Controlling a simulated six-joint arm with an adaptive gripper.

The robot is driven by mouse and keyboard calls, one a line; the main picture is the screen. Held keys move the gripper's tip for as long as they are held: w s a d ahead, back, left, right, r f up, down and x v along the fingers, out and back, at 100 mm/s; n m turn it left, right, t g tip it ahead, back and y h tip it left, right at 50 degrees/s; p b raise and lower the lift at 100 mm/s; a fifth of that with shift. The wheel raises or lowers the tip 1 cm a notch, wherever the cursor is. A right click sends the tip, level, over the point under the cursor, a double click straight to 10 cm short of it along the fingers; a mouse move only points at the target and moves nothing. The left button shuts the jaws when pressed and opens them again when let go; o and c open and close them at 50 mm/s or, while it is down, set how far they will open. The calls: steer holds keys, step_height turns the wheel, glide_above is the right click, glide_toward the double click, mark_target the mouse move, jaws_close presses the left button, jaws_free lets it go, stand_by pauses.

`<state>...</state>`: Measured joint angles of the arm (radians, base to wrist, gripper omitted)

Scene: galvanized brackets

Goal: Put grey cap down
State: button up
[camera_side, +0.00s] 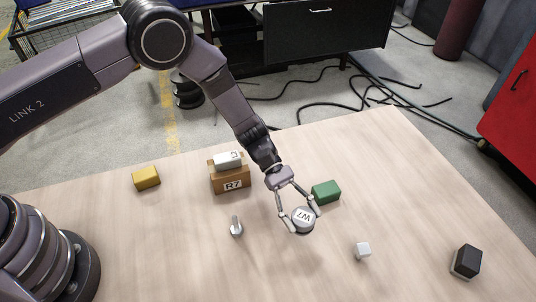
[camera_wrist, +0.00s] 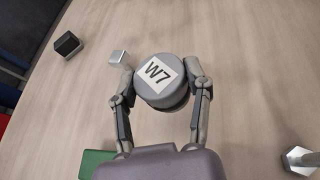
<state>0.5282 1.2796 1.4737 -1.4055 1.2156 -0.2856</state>
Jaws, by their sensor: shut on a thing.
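The grey cap (camera_side: 303,218) is a short round piece with a white label reading W7. My gripper (camera_side: 300,217) is shut on it, with one finger on each side. The cap also shows in the wrist view (camera_wrist: 161,82), between the two fingers (camera_wrist: 161,86), label facing the camera. A dark shadow lies close under the cap in the side view; I cannot tell whether it touches the wooden table (camera_side: 330,275).
A green block (camera_side: 326,192) is just behind the gripper. The front middle is clear.

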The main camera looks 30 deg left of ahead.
mark_target(311, 220)
steer(key=d+f, duration=0.1)
steer(key=w+f, duration=0.1)
steer(key=shift+w+d+f, duration=0.15)
steer(key=shift+d+f, duration=0.2)
steer(key=shift+a+f, duration=0.1)
steer(key=shift+f, duration=1.25)
steer(key=shift+f, duration=0.1)
steer(key=o, duration=1.2)
